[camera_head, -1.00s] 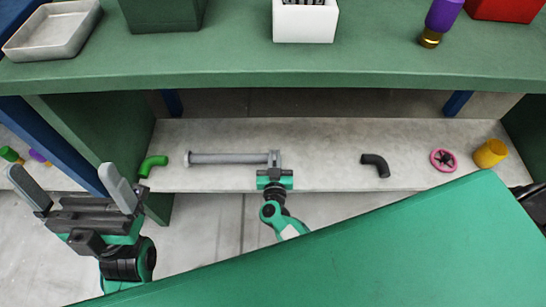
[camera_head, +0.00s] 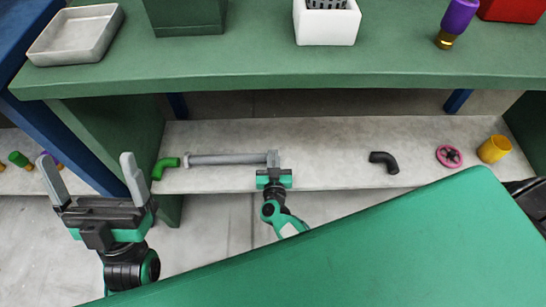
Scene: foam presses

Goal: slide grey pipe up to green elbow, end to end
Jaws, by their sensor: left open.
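The grey pipe (camera_head: 228,159) lies lengthwise on the pale lower shelf. Its flanged left end is at the open end of the green elbow (camera_head: 168,166), in line with it; they look touching or nearly so. My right gripper (camera_head: 273,160) is at the pipe's right end, low over the shelf. Its fingers are small and overlap the pipe end, so I cannot tell whether they are shut or grip it. My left gripper (camera_head: 88,178) is open and empty, in front of the shelf's left end, left of the elbow and apart from it.
On the same shelf to the right lie a black elbow (camera_head: 384,162), a pink handwheel (camera_head: 449,156) and a yellow cup-like part (camera_head: 494,149). The green upper shelf (camera_head: 250,75) overhangs behind. A green side panel (camera_head: 110,135) closes the left. The shelf between pipe and black elbow is clear.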

